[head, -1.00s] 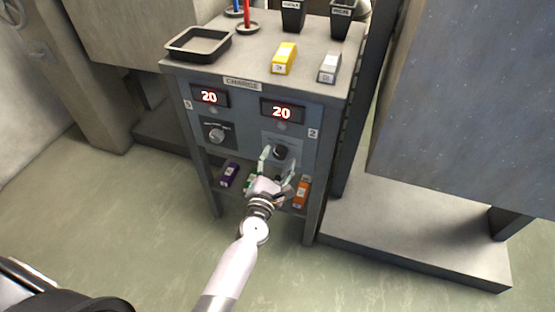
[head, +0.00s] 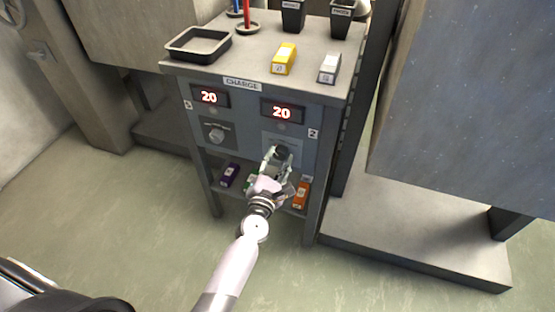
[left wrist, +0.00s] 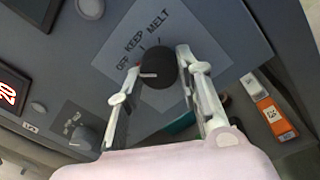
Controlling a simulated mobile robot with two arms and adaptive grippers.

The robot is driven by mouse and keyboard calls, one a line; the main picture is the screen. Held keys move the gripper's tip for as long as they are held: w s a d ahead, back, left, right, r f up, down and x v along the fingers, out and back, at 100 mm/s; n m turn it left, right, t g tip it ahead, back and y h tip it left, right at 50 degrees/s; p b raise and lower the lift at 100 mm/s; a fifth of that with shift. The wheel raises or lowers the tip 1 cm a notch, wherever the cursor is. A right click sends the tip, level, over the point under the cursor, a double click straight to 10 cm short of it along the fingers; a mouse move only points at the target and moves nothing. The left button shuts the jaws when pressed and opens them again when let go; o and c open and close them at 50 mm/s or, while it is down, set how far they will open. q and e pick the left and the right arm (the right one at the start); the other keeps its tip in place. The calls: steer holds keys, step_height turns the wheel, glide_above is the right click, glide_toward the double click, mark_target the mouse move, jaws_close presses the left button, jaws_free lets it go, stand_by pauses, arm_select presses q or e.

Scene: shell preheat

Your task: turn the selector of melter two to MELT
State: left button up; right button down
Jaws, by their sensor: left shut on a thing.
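The melter two selector (head: 281,152) is a round black knob on the right half of the cabinet's front panel, below a display (head: 282,111) reading 20. In the left wrist view the knob (left wrist: 158,68) has a white pointer mark facing left, on the OFF side. The plate (left wrist: 205,28) around it reads OFF, KEEP and MELT. My left gripper (head: 276,155) is shut on the knob from the front, its fingers at the knob's sides. My right gripper is not in view.
The melter one selector (head: 216,134) and its display (head: 209,97) are to the left. The cabinet top (head: 240,62) holds a black tray (head: 198,45), a yellow block (head: 284,58) and a grey block (head: 329,68). Purple (head: 229,174) and orange (head: 301,195) blocks sit on the lower shelf.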

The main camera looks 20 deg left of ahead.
arm_select(q)
steer(key=shift+c, duration=0.6)
steer(key=shift+m, duration=0.3)
steer(key=m, duration=0.4)
steer(key=shift+m+p, duration=0.3)
steer(key=shift+p, duration=0.05)
steer(key=m, duration=0.2)
steer(key=m+p, duration=0.1)
steer(key=m, duration=0.1)
steer(key=shift+a+m+t+h, duration=0.1)
steer(key=shift+m+t+h, duration=0.2)
steer(key=shift+m, duration=0.1)
steer(key=m+h+p, duration=0.1)
steer(key=m+p, duration=0.2)
steer(key=m, duration=0.4)
steer(key=shift+m, duration=1)
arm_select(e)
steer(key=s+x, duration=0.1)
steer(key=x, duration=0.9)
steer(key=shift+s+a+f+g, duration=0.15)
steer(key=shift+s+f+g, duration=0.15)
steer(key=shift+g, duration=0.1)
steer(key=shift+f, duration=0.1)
arm_select(q)
steer(key=o, duration=1.2)
steer(key=shift+c, duration=0.2)
